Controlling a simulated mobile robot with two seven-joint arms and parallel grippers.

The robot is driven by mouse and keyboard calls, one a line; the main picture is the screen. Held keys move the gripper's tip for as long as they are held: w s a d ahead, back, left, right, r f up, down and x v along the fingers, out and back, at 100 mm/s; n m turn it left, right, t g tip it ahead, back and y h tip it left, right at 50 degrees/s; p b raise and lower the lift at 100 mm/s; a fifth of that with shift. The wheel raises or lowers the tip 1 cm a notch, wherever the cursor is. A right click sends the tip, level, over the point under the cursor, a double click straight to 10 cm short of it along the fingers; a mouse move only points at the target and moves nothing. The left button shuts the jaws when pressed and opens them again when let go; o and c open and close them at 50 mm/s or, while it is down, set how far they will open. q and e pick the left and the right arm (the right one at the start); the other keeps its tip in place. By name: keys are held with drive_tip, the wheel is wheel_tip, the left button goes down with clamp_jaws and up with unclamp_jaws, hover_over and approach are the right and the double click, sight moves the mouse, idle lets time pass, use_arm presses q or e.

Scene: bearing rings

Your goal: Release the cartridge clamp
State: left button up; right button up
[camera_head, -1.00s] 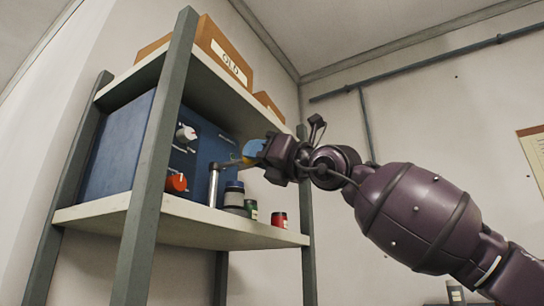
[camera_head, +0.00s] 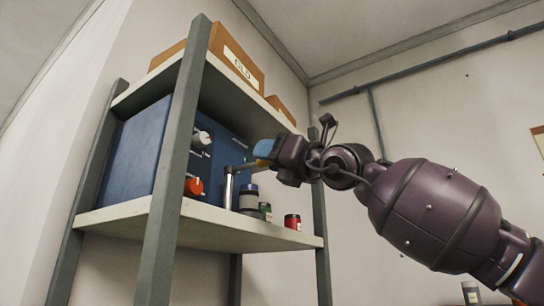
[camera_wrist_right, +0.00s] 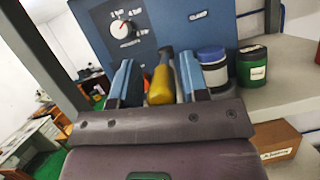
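A blue cartridge box (camera_head: 135,160) stands on the middle shelf. It has a white knob (camera_head: 201,138) and a red knob (camera_head: 194,186). A grey metal clamp lever (camera_head: 228,189) stands at its front, with an arm reaching right toward my right gripper (camera_head: 264,151). In the right wrist view the lever's yellow handle (camera_wrist_right: 160,84) lies between my two blue finger pads. The pads look apart from it, with gaps on both sides, so the gripper is open around the handle. The gripper hides the handle's end in the head view. My left gripper is out of view.
Jars stand right of the lever: a blue-lidded one (camera_wrist_right: 212,68), a green one (camera_wrist_right: 252,66) and a red one (camera_head: 292,222). Orange boxes (camera_head: 232,55) sit on the upper shelf. A grey shelf post (camera_head: 176,170) rises in front of the blue box.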

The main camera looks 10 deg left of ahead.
drive_tip(key=shift+o, duration=0.6)
drive_tip(key=shift+d+f, duration=0.1)
drive_tip(key=shift+d, duration=0.05)
drive_tip(key=b+v, duration=0.2)
drive_tip(key=v, duration=0.8)
drive_tip(key=shift+s, duration=0.2)
drive_tip(key=shift+d, duration=0.15)
